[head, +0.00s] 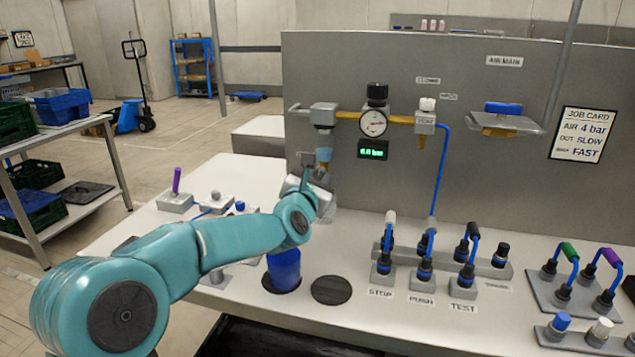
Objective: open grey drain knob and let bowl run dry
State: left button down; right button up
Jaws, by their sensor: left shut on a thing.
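The filter bowl (323,155) hangs below a grey filter block (323,114) on the upright grey panel; only its bluish upper part shows clearly. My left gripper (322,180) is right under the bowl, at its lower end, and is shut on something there. The grey drain knob is hidden by the gripper and wrist, so its turn position cannot be seen. Whether liquid stands in the bowl is too small to tell. My right gripper is not in view.
Right of the bowl are a round gauge (373,123) and a green-lit display (373,150). A blue cup (284,269) stands on the bench below my arm, beside a dark round disc (331,290). Blue-hosed fittings (424,268) fill the bench to the right.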

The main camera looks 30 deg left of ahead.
pick_arm(q)
jog(key=m+b, duration=0.1)
jog(key=m, duration=0.2)
jog(key=shift+f+m+b, duration=0.1)
jog(key=shift+m+b, duration=0.2)
jog(key=shift+m, duration=0.1)
jog(key=m, duration=0.3)
jog(key=shift+m, duration=0.3)
jog(key=m, duration=0.3)
jog(key=shift+d+m, duration=0.1)
jog(key=shift+m, duration=2.5)
jog(key=c, duration=0.8)
grip_release()
jog(key=shift+s, duration=0.1)
